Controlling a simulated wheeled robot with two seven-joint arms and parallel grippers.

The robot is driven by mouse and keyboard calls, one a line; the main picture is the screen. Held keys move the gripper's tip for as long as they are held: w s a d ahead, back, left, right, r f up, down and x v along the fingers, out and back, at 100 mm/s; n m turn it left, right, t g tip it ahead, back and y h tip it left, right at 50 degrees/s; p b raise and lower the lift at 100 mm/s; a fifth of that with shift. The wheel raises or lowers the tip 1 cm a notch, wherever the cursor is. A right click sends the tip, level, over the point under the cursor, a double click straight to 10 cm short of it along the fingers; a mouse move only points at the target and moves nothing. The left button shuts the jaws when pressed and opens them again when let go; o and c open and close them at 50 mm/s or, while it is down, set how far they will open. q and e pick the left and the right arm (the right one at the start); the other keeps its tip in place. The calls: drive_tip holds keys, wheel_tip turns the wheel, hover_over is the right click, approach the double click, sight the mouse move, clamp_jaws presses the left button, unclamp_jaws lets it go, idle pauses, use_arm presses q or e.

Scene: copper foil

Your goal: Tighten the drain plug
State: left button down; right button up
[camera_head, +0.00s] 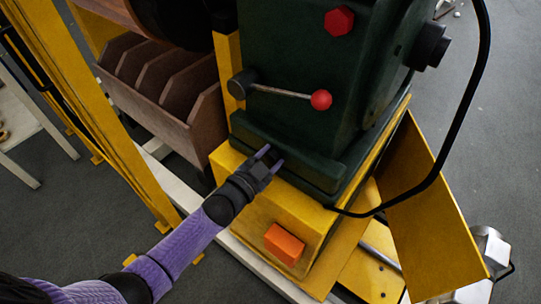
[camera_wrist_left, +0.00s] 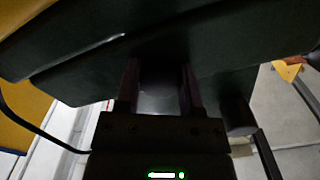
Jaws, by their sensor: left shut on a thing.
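The dark green machine housing (camera_head: 290,125) stands on a yellow base. My left gripper (camera_head: 269,157) reaches its lower front edge, and its two purple fingers point at the housing. In the left wrist view, the fingers of my left gripper (camera_wrist_left: 160,80) lie on either side of a dark, rounded plug (camera_wrist_left: 160,100) below the green housing and are shut on it. The plug is in deep shadow, so its thread and how far it is seated cannot be seen. My right gripper is not in view.
An orange block (camera_head: 284,243) sits on the yellow base (camera_head: 320,229) near my left arm. A lever with a red ball (camera_head: 321,99) sticks out above the gripper. A black cable (camera_head: 458,130) hangs at the right. A brown bin rack (camera_head: 165,90) stands at the left.

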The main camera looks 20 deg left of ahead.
use_arm(q)
drive_tip(key=shift+m, duration=0.3)
drive_tip(key=shift+c, duration=1.1)
unclamp_jaws()
drive_tip(key=shift+s+a, duration=0.15)
drive_tip(key=shift+s, duration=0.2)
drive_tip(key=p+v, duration=0.3)
drive_tip(key=v, duration=0.6)
